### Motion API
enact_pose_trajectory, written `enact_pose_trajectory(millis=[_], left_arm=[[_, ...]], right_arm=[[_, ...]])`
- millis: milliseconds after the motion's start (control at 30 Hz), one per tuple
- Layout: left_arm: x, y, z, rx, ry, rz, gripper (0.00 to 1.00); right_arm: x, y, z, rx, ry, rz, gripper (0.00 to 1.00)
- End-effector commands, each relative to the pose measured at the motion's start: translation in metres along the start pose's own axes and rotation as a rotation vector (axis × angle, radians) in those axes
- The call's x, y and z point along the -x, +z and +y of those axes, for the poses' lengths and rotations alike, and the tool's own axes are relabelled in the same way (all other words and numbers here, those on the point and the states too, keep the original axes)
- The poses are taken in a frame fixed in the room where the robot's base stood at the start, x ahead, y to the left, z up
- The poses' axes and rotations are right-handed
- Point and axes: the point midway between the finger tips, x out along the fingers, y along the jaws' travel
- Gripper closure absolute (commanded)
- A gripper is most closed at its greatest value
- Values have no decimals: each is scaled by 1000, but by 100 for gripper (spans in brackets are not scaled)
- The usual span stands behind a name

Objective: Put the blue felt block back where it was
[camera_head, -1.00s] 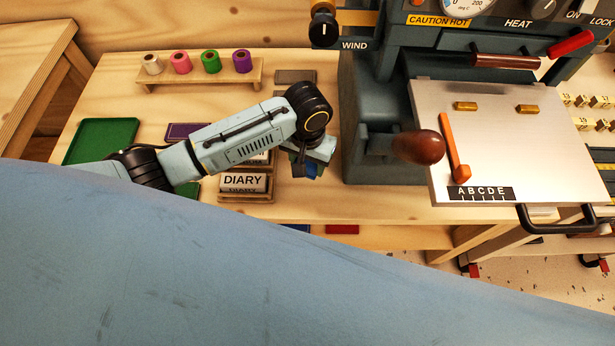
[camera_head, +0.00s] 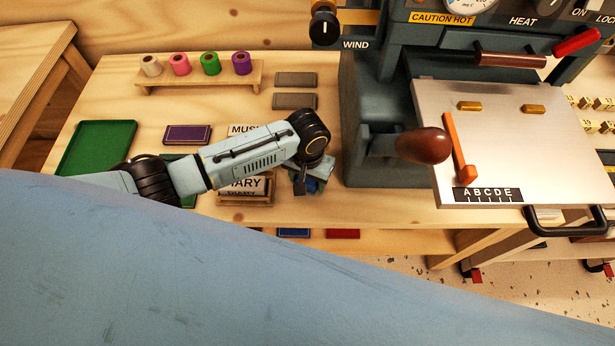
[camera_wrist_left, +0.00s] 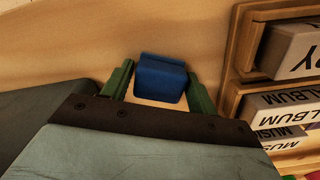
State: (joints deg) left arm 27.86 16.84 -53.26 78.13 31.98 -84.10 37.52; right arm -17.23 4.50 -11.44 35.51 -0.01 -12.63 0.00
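The blue felt block (camera_head: 313,184) is at my left gripper (camera_head: 307,183), just right of the book stand and left of the dark machine. In the left wrist view the block (camera_wrist_left: 162,78) sits between the two green fingertips of the gripper (camera_wrist_left: 160,88), which flank it closely on both sides. The gripper appears shut on it. The block's underside is hidden, and I cannot tell whether it touches the wooden table (camera_head: 380,205). My right gripper is not in view.
The book stand (camera_head: 243,200) with lettered blocks is close left of the gripper. The machine (camera_head: 375,165) with its brown knob (camera_head: 422,146) stands close right. Two grey pads (camera_head: 295,79), a spool rack (camera_head: 200,84) and a green tray (camera_head: 97,147) lie farther back and left.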

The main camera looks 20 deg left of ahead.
Motion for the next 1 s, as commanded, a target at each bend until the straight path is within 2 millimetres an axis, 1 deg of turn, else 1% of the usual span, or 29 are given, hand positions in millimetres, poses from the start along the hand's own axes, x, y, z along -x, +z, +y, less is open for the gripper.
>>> enact_pose_trajectory(millis=[33, 100, 367, 467, 567, 800, 900, 1000], left_arm=[[0, 0, 0, 0, 0, 0, 35], [0, 0, 0, 0, 0, 0, 29], [1, 0, 0, 0, 0, 0, 29], [8, 0, 0, 0, 0, 1, 29], [23, -1, 0, 0, 1, 2, 29], [76, -1, 0, -1, 2, 3, 29], [96, -1, 0, 0, 2, 2, 29], [110, -1, 0, 1, 1, 2, 29]], right_arm=[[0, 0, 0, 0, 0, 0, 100], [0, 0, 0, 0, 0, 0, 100], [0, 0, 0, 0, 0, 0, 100], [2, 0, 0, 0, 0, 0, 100], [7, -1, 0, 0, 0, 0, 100], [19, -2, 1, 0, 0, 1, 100], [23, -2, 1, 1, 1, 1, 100], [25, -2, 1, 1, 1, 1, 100]])
